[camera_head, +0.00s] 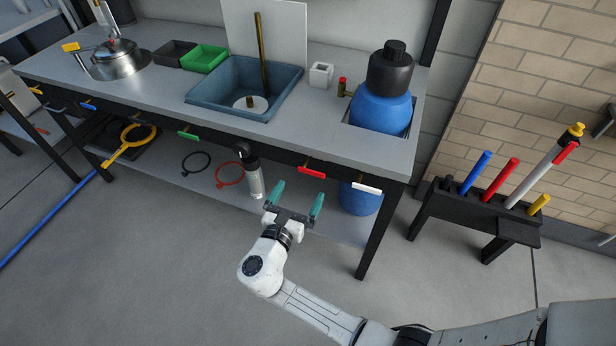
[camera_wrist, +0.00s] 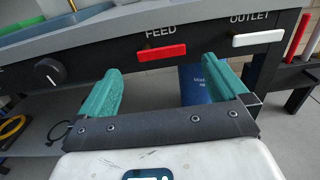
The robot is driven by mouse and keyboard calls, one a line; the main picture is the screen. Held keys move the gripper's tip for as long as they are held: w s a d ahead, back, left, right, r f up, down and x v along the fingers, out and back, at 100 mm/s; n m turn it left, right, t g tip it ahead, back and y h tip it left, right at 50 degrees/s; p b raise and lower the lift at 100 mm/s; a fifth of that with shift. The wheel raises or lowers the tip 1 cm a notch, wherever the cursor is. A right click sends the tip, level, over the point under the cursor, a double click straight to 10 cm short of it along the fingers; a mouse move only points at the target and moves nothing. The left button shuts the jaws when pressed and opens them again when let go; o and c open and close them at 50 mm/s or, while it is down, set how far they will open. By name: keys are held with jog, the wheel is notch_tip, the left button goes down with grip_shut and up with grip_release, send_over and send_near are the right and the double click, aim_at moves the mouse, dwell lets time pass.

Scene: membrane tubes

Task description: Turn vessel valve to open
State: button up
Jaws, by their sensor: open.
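No valve reads as "vessel" in these views, so I cannot tell which one it is. A blue vessel (camera_head: 382,108) with a black cap sits in a cutout at the bench's right end. Along the bench front are a red handle (camera_head: 312,173) labelled FEED and a white handle (camera_head: 367,188) labelled OUTLET. In the wrist view, the red handle (camera_wrist: 162,52) and white handle (camera_wrist: 258,39) both lie roughly level. My gripper (camera_head: 299,191) is open and empty, in front of the bench below the red handle. Its teal fingers (camera_wrist: 160,66) are apart from both handles.
A small brass fitting with a red top (camera_head: 342,87) stands beside the vessel. A black knob (camera_wrist: 50,71) is on the bench front, left of FEED. A rack of coloured tubes (camera_head: 470,208) stands right of the bench. The lower shelf holds a clear bottle (camera_head: 255,182).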

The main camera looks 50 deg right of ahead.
aim_at(311, 172)
jog(key=x, duration=0.6)
jog(key=shift+w+d, duration=0.1)
jog(key=shift+d, duration=0.25)
jog(key=shift+c, duration=0.4)
jog(key=c, duration=0.8)
jog(key=shift+c, duration=0.2)
jog(key=shift+f+b, duration=0.1)
jog(key=shift+b, duration=0.3)
jog(key=shift+w+a+f+m+b, duration=0.1)
jog(key=shift+w+f+m+b, duration=0.35)
jog(key=shift+m+b, duration=2.6)
jog(key=shift+w+a+f+m+b, duration=0.15)
jog(key=shift+f+m+b, duration=0.6)
jog(key=shift+m+b, duration=2.3)
jog(key=shift+w+a+f+m+b, duration=0.15)
jog(key=shift+f+m+b, duration=0.4)
jog(key=shift+m+b, duration=2.5)
